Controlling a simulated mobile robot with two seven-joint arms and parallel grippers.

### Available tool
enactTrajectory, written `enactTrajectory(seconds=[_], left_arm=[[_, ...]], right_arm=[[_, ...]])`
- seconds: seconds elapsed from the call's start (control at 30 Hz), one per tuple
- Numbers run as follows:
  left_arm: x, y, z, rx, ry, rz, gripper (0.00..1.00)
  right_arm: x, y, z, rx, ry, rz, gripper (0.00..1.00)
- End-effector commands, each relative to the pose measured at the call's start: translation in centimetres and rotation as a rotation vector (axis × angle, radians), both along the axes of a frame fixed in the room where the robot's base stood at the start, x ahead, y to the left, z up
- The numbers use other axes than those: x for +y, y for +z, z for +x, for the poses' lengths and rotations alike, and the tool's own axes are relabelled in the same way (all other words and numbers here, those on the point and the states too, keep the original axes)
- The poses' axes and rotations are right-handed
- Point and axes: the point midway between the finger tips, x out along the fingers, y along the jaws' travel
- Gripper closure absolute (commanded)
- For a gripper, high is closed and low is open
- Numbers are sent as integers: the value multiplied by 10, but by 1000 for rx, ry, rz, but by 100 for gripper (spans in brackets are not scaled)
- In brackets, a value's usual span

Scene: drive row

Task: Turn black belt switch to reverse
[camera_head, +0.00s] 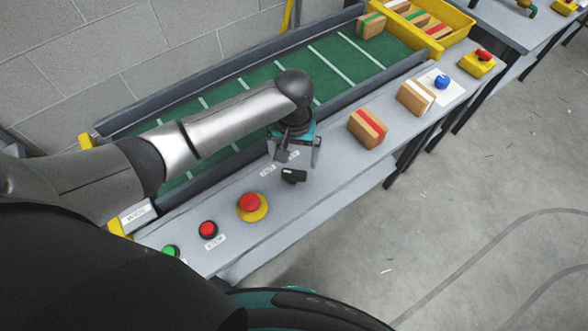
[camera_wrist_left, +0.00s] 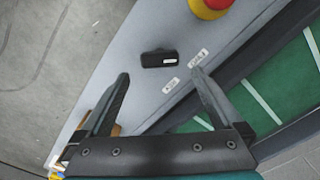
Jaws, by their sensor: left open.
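The black belt switch (camera_head: 293,175) is a small dark knob on the grey ledge in front of the green belt. It also shows in the left wrist view (camera_wrist_left: 160,58), with a white mark near the end facing the red mushroom button. Two small white labels (camera_head: 267,171) lie between it and the belt; I cannot read them surely. The mark's end faces roughly the label nearer that button (camera_wrist_left: 198,57). My left gripper (camera_head: 297,157) is open and empty, above the ledge near the switch, fingers pointing down. The wrist view shows its fingertips (camera_wrist_left: 160,76) apart. My right gripper is out of view.
A red mushroom button on a yellow base (camera_head: 252,205), a red button (camera_head: 208,229) and a green button (camera_head: 171,251) sit left of the switch. Striped blocks (camera_head: 367,128) and a blue knob (camera_head: 441,82) stand to the right. A yellow crate (camera_head: 437,45) is at the belt's far end.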

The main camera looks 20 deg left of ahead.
Motion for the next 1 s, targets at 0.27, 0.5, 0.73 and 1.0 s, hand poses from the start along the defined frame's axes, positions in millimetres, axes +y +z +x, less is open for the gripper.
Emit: enactTrajectory(seconds=[0.27,0.5,0.73,1.0], left_arm=[[0,-50,0,1,-1,1,0],[0,-62,0,-2,-2,-1,0],[0,-62,0,-2,-2,-1,0],[0,-62,0,-2,-1,-1,30]], right_arm=[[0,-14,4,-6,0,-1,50],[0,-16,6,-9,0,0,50],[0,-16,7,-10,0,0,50],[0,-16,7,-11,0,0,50]])
